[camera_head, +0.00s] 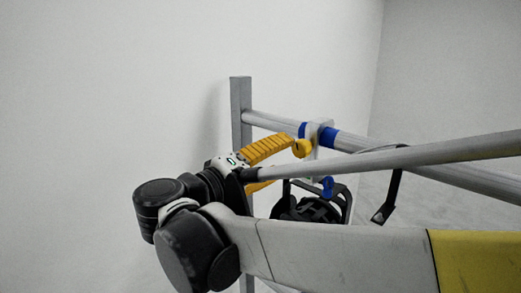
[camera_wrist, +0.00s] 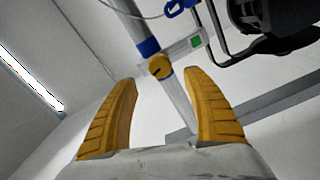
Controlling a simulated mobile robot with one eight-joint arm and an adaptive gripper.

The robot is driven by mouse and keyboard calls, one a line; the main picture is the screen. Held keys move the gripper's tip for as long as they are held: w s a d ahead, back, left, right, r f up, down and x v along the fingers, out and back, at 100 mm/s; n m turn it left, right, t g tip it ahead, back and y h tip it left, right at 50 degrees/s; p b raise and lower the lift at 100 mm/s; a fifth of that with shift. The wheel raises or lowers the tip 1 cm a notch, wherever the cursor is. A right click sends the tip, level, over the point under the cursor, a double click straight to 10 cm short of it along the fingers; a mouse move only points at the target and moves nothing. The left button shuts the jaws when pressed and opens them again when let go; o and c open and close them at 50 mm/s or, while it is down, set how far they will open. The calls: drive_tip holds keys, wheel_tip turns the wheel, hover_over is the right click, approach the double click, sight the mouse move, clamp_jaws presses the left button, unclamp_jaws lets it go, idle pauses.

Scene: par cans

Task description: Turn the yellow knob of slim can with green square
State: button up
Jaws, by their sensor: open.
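The yellow knob (camera_wrist: 159,66) sits on the clamp around the metal pipe, between two blue bands. It also shows in the head view (camera_head: 302,148), just beyond the upper finger's tip. The green square (camera_wrist: 196,41) is on the pale clamp plate right of the knob in the wrist view. The black can (camera_wrist: 268,20) hangs from its yoke at the upper right, partly cut off; in the head view (camera_head: 308,209) my arm partly hides it. My gripper (camera_wrist: 161,76) is open and empty, its yellow ribbed fingers pointing toward the knob, which appears between the fingertips.
The metal pipe (camera_head: 408,166) runs from an upright post (camera_head: 241,112) toward the right. Another black bracket (camera_head: 386,198) hangs farther right. A plain wall stands behind; the space left of the post is clear.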

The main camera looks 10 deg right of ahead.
drive_tip(key=v, duration=0.4)
drive_tip(key=s+d+f+g+y+b, duration=0.15)
drive_tip(key=d+f+b, duration=0.3)
drive_tip(key=f, duration=0.45)
drive_tip(key=s+d+f+g+y+b, duration=0.1)
drive_tip(key=d+f+y+b, duration=0.15)
drive_tip(key=f+b, duration=0.45)
drive_tip(key=s+d+f+g+y+b, duration=0.1)
drive_tip(key=s+d+f+b, duration=0.3)
drive_tip(key=f, duration=0.7)
drive_tip(key=s+f+m+y+b, duration=0.1)
drive_tip(key=f+b, duration=0.4)
drive_tip(key=f, duration=0.5)
drive_tip(key=s+a+f+m+y+b, duration=0.1)
drive_tip(key=s+f+y+b, duration=0.2)
drive_tip(key=f, duration=0.7)
drive_tip(key=s+f+m+y+b, duration=0.1)
drive_tip(key=s+f+y+b, duration=0.2)
drive_tip(key=f+y+b, duration=0.2)
wheel_tip(320, 180, down, 5)
drive_tip(key=b, duration=0.3)
drive_tip(key=shift+a+y, duration=0.3)
drive_tip(key=shift+a, duration=0.05)
drive_tip(key=shift+r, duration=0.1)
